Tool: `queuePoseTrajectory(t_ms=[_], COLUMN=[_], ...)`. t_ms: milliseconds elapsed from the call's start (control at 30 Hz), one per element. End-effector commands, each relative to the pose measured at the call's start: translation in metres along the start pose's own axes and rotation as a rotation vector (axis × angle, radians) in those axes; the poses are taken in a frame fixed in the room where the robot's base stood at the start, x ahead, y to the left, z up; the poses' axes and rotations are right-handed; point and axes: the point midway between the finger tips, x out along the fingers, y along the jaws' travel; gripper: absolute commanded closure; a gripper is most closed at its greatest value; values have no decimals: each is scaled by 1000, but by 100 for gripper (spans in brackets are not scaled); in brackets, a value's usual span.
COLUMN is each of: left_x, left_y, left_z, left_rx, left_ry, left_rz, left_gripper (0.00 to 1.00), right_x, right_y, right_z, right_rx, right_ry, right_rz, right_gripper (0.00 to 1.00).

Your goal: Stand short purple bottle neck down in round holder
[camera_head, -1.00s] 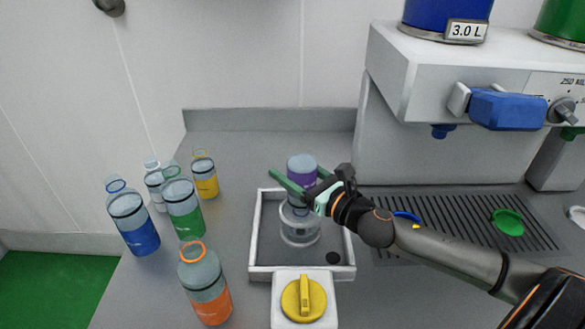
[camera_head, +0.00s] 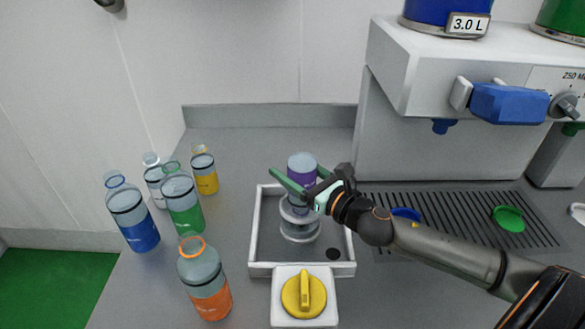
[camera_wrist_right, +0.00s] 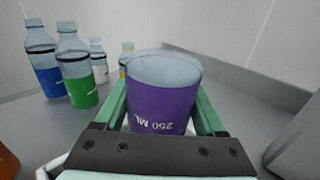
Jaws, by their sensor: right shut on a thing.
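The short purple bottle (camera_head: 302,164) is upside down, base up and neck down, above the clear round holder (camera_head: 299,231) in the white tray. My right gripper (camera_head: 296,176) is shut on it from the right, with a green finger on each side. In the right wrist view the purple bottle (camera_wrist_right: 162,95) sits between the green fingers, its "250 ML" print inverted. The bottle's neck is at the holder's top; I cannot tell whether it rests fully in it. My left gripper is not in view.
Blue (camera_head: 133,215), green (camera_head: 183,205), yellow (camera_head: 204,173), white (camera_head: 154,180) and orange (camera_head: 205,282) bottles stand left of the tray (camera_head: 254,237). A yellow knob (camera_head: 304,294) is at the tray's front. The dispenser (camera_head: 455,75) stands to the right.

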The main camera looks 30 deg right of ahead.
Motion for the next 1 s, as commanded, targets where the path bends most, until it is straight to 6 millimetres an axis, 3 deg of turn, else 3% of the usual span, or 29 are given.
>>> queuePoseTrajectory(t_ms=[700,1000], left_x=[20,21], left_y=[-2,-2], left_z=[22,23], left_rx=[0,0], left_ry=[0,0], left_rz=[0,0], left_gripper=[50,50], right_x=[0,0], right_y=[0,0], right_z=[-39,-40], right_rx=[1,0], right_ry=[1,1], right_rz=[0,0], right_gripper=[81,81])
